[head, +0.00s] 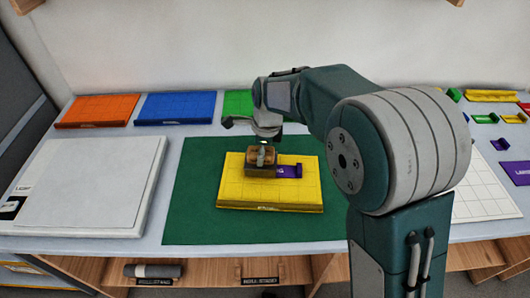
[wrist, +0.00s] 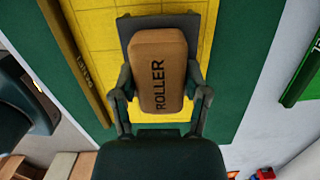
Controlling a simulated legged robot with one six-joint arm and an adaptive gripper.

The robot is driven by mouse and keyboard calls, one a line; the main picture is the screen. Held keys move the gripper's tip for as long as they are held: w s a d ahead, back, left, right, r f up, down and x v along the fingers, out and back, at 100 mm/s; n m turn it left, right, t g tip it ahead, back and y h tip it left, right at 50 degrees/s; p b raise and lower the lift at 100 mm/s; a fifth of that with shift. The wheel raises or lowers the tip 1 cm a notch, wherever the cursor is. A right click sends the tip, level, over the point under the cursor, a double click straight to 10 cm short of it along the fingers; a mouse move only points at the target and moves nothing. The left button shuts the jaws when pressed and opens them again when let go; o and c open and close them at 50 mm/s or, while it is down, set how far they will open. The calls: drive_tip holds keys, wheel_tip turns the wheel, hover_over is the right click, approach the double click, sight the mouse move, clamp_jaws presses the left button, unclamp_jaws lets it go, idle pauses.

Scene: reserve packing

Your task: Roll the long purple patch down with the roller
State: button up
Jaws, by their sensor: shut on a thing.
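The long purple patch (head: 288,171) lies on the yellow gridded board (head: 310,192), with its right end and part of its lettering showing in the head view. Its left part is hidden by the roller (head: 261,170). The roller is a tan block lettered "ROLLER" in the wrist view (wrist: 158,72), with a dark grey part behind it. My gripper (head: 263,146) is above the board, shut on the roller with one finger on each side. I cannot tell if the roller touches the patch. The purple patch does not show in the wrist view.
The board lies on a green mat (head: 200,212). Orange (head: 98,111), blue (head: 175,107) and green (head: 238,103) boards stand along the back. A large white panel (head: 88,183) lies left. Small coloured pieces and a white gridded sheet (head: 480,195) lie right.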

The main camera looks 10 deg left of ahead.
drive_tip(key=shift+s+a, duration=0.1)
drive_tip(key=shift+a, duration=0.3)
drive_tip(key=shift+a, duration=0.1)
drive_tip(key=shift+s+a+f, duration=0.1)
drive_tip(key=shift+s+a, duration=0.15)
drive_tip(key=shift+a, duration=0.9)
drive_tip(key=shift+s+a, duration=0.2)
drive_tip(key=shift+a, duration=0.9)
wheel_tip(320, 180, up, 9)
